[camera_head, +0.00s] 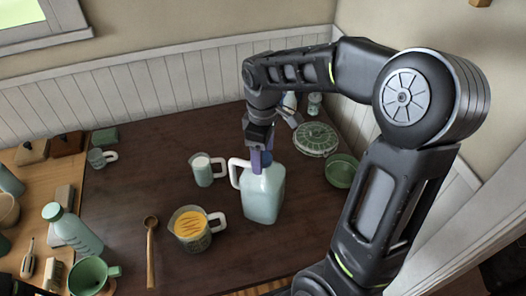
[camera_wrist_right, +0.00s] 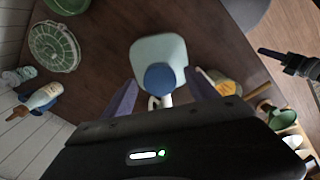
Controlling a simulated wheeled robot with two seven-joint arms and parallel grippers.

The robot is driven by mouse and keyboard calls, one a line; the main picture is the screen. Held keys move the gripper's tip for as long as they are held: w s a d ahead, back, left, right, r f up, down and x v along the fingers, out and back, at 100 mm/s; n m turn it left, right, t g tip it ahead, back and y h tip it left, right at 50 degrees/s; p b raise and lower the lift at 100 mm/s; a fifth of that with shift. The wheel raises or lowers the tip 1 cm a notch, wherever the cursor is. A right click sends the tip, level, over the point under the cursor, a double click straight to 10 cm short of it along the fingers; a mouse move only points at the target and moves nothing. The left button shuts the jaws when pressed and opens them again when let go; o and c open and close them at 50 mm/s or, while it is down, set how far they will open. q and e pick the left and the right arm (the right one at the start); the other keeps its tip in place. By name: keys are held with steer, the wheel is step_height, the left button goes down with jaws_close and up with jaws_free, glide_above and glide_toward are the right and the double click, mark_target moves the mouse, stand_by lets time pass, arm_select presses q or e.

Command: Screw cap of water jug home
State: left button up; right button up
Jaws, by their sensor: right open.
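The pale green water jug (camera_head: 263,196) with a white handle stands upright on the dark wooden table. Its blue cap (camera_wrist_right: 160,78) is on the jug's top in the right wrist view; whether it is fully seated cannot be told. My right gripper (camera_head: 260,157) points down over the jug's top. Its purple fingers are open, one on each side of the cap in the right wrist view (camera_wrist_right: 162,92), with no clear grip. In the head view the fingers partly hide the cap. My left gripper (camera_wrist_right: 280,57) appears only in the right wrist view, off to the right, its opening unclear.
A mug of yellow contents (camera_head: 190,240) and a mug of white contents (camera_head: 203,176) stand left of the jug. A green bowl (camera_head: 341,170) and a round green-and-white dish (camera_head: 315,138) are to the right. A wooden spoon (camera_head: 151,250) lies farther left.

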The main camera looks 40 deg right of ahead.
steer(key=n, duration=0.5)
steer(key=shift+p, duration=0.3)
steer(key=shift+n, duration=0.3)
steer(key=n+p, duration=0.1)
steer(key=n, duration=0.4)
steer(key=shift+r, duration=0.1)
steer(key=shift+n, duration=0.9)
steer(key=shift+n, duration=1)
steer(key=n, duration=0.4)
steer(key=shift+n, duration=0.4)
steer(key=shift+c, duration=0.2)
